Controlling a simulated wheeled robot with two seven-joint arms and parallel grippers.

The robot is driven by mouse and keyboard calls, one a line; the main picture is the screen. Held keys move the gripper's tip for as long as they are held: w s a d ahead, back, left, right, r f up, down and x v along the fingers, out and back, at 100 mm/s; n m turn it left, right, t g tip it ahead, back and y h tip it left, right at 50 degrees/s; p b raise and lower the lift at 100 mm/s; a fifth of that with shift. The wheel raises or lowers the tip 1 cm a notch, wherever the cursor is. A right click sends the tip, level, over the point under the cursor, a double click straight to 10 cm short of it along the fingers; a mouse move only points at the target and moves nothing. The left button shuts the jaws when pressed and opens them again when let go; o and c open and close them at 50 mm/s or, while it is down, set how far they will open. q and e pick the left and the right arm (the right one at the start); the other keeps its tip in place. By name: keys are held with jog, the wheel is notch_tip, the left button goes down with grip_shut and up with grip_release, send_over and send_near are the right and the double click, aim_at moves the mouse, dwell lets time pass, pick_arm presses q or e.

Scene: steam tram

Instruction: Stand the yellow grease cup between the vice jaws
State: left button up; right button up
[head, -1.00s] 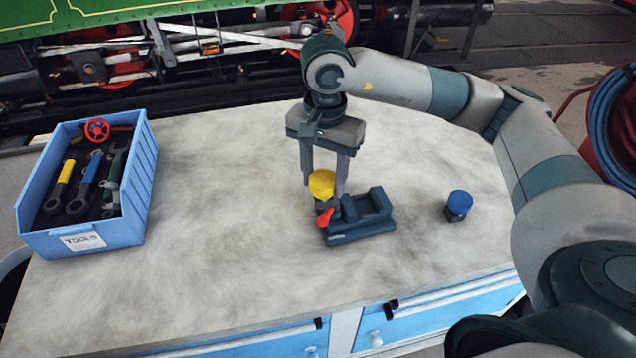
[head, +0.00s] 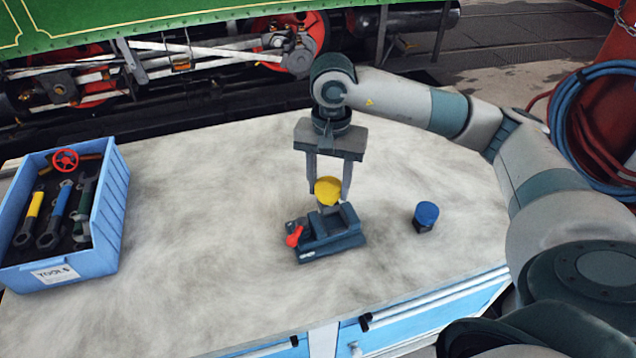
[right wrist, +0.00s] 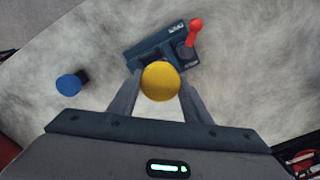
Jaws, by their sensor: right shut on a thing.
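The yellow grease cup (head: 328,190) has a round yellow cap, and my right gripper (head: 329,196) is shut on it. In the right wrist view the yellow cap (right wrist: 161,81) shows between the two fingers, overlapping the near side of the vice. The dark blue-grey vice (head: 335,243) stands on the bench with its red handle (head: 294,237) at left; it also shows in the right wrist view (right wrist: 150,50). The cup appears upright above or just behind the vice. Its lower end is partly hidden, so I cannot tell whether it touches the jaws. My left gripper is not in view.
A blue-capped cup (head: 426,215) stands on the bench right of the vice. A blue tool box (head: 75,260) with several tools stands at the left. The pale bench top (head: 200,220) between them is clear. Blue drawers run along the bench front.

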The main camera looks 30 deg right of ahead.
jog(key=shift+s+d+r, duration=0.1)
jog(key=shift+d, duration=0.75)
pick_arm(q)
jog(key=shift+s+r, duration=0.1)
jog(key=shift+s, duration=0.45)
pick_arm(e)
jog(key=shift+a, duration=0.15)
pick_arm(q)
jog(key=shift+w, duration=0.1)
pick_arm(e)
jog(key=shift+f, duration=0.2)
jog(key=shift+f, duration=1.5)
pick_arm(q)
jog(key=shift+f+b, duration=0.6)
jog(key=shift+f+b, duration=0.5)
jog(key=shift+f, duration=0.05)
pick_arm(e)
jog(key=shift+f, duration=0.15)
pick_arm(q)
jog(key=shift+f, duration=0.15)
pick_arm(e)
jog(key=shift+f, duration=0.15)
